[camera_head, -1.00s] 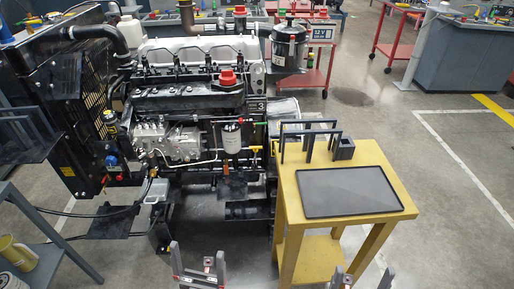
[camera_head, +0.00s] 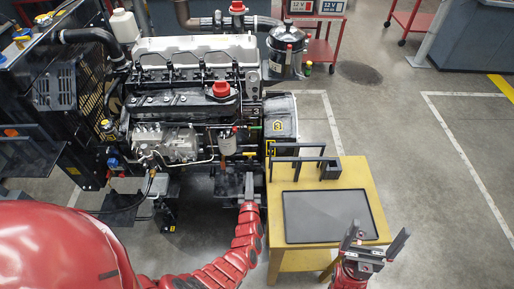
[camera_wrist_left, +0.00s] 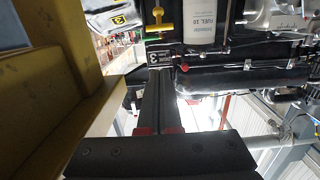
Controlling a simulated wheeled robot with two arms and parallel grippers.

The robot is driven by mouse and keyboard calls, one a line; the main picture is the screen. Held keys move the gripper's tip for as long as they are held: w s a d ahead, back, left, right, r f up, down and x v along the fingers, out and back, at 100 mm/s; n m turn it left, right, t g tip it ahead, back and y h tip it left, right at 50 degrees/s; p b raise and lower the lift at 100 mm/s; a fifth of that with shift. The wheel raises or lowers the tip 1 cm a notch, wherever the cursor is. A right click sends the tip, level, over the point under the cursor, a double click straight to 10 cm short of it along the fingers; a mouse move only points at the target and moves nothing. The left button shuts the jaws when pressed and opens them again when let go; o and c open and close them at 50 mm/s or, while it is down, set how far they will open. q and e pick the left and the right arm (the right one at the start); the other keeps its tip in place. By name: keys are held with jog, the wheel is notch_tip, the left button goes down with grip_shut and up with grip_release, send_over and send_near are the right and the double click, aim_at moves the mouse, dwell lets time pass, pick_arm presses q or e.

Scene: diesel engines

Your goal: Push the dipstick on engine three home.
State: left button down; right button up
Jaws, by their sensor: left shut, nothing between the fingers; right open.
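My right gripper (camera_head: 376,240) is open and empty by the yellow table.
The yellow table (camera_head: 368,184) stands right of the engine with a dark tray (camera_head: 325,217), a dark frame rack and a small black box (camera_head: 331,168) on it. A radiator (camera_head: 85,95) stands left of the engine. Floor at the right is clear.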

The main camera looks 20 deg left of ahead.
pick_arm(q)
jog(key=f+b+x, duration=0.3)
jog(key=b+x, duration=0.7)
jog(key=x, duration=0.2)
jog(key=shift+w+a, duration=0.1)
jog(key=shift+a, duration=0.05)
